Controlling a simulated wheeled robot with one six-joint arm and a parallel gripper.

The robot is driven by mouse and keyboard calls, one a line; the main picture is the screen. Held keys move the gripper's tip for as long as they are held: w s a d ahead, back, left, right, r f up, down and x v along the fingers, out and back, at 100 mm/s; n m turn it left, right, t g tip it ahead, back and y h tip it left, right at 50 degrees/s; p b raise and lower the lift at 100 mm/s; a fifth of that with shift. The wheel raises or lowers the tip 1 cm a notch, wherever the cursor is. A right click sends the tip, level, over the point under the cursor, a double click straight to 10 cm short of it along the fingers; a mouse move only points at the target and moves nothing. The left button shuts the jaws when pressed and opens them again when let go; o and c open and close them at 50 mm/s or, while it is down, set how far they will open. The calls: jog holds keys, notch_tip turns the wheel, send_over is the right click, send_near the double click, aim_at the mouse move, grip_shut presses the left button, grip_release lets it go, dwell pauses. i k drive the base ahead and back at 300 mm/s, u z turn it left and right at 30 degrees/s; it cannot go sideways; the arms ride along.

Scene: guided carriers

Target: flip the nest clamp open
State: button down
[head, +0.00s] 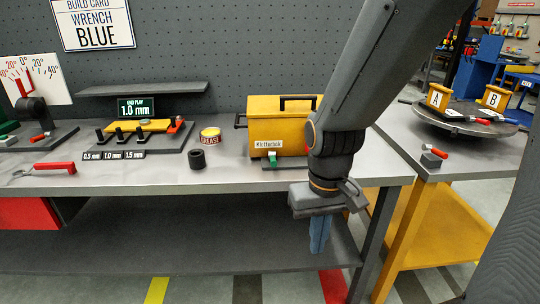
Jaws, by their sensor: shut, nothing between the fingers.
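Several red-handled pieces look like clamps, and I cannot tell for certain which is the nest clamp. One small red piece (177,124) is at the right end of the yellow nest plate (140,126) under the 1.0 mm display. Another red handle (38,138) lies low on the angle gauge's base at the left. A third red lever (438,152) is on a grey block at the right table's front edge. Their open or shut state is too small to tell. My gripper (319,238) points down with blue fingers together, empty, in front of the bench edge, apart from them all.
A grease tin (210,137), a black ring (197,159) and a red-handled wrench (55,167) lie on the bench. A turntable (465,122) carries yellow A and B blocks. The front middle bench strip is clear.

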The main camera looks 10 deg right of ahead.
aim_at(272, 154)
jog(key=u, duration=2.15)
jog(key=k, duration=1.2)
jog(key=z, duration=1.7)
jog(key=i, duration=0.55)
jog(key=z, duration=0.05)
